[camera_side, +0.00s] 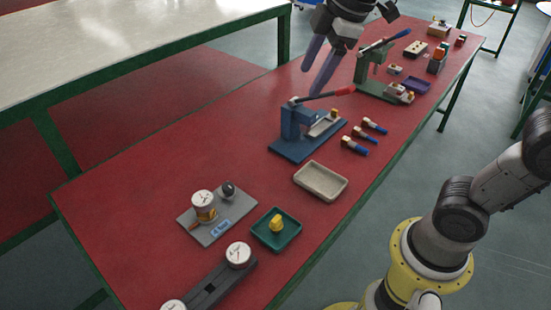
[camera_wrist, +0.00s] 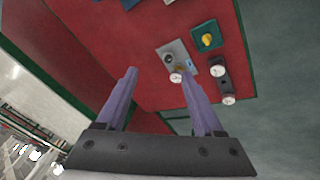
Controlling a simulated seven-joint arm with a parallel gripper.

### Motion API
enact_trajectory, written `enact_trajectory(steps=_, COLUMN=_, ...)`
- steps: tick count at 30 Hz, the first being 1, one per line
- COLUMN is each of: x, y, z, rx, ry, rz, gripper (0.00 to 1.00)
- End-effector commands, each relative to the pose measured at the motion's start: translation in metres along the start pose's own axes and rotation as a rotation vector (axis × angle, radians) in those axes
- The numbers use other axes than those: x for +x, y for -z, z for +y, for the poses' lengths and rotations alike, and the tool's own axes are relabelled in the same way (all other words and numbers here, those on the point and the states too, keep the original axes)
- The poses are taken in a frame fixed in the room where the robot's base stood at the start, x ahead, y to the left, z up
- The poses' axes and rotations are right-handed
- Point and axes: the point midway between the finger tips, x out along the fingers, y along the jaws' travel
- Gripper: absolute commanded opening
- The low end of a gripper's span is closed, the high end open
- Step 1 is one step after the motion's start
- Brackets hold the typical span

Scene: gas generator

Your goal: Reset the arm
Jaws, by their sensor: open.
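My gripper (camera_side: 324,68) hangs above the far middle of the red table in the side view, over the area behind the blue press. Its two purple fingers are apart and nothing is between them. In the wrist view my gripper (camera_wrist: 158,88) is also open and empty, with the red table below and beyond the fingers. The gripper appears clear of the table and of the tools. My wrist is tilted, and the upper part of the arm leaves the top of the side view.
A blue press (camera_side: 297,122) with a red-tipped lever and a green press (camera_side: 372,68) stand near the gripper. A beige tray (camera_side: 321,181), a green tray (camera_side: 277,230) and a grey plate (camera_side: 216,221) lie nearer. The table's left middle is clear.

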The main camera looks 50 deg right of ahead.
Motion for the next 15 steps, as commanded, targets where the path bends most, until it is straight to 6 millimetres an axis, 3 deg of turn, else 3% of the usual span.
enact_trajectory(steps=3, x=-0.018, y=-0.043, z=-0.031, rx=0.179, ry=-0.057, rz=0.036, gripper=0.69)
enact_trajectory(steps=6, x=-0.019, y=-0.075, z=-0.060, rx=0.345, ry=-0.092, rz=0.066, gripper=0.69)
enact_trajectory(steps=12, x=0.005, y=-0.121, z=-0.109, rx=0.663, ry=-0.109, rz=0.096, gripper=0.69)
enact_trajectory(steps=15, x=0.023, y=-0.131, z=-0.122, rx=0.793, ry=-0.088, rz=0.080, gripper=0.69)
